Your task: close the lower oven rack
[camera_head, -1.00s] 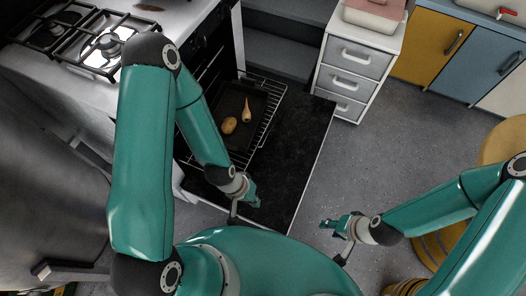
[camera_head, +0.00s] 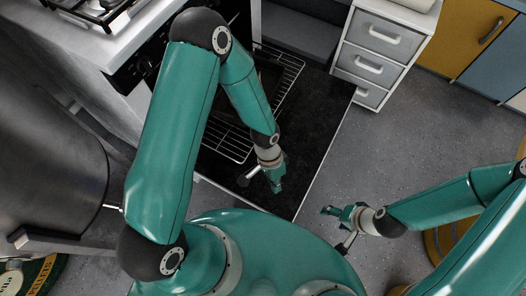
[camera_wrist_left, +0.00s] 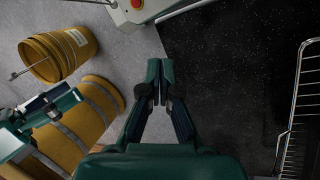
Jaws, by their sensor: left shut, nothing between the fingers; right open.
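The lower oven rack (camera_head: 232,143) is a wire rack pulled out of the oven over the lowered black door (camera_head: 318,125). My left arm covers its middle, so the tray on it is mostly hidden. The rack's wire side also shows at the right edge of the left wrist view (camera_wrist_left: 297,115). My left gripper (camera_head: 278,188) is shut and empty over the door, to the right of the rack's near end and apart from it. My right gripper (camera_head: 328,211) is open and empty above the floor.
A white drawer unit (camera_head: 385,42) stands beyond the door. The stove top (camera_head: 105,30) is at the upper left, and a large dark metal barrel (camera_head: 50,130) at the left. The grey floor (camera_head: 425,125) right of the door is clear.

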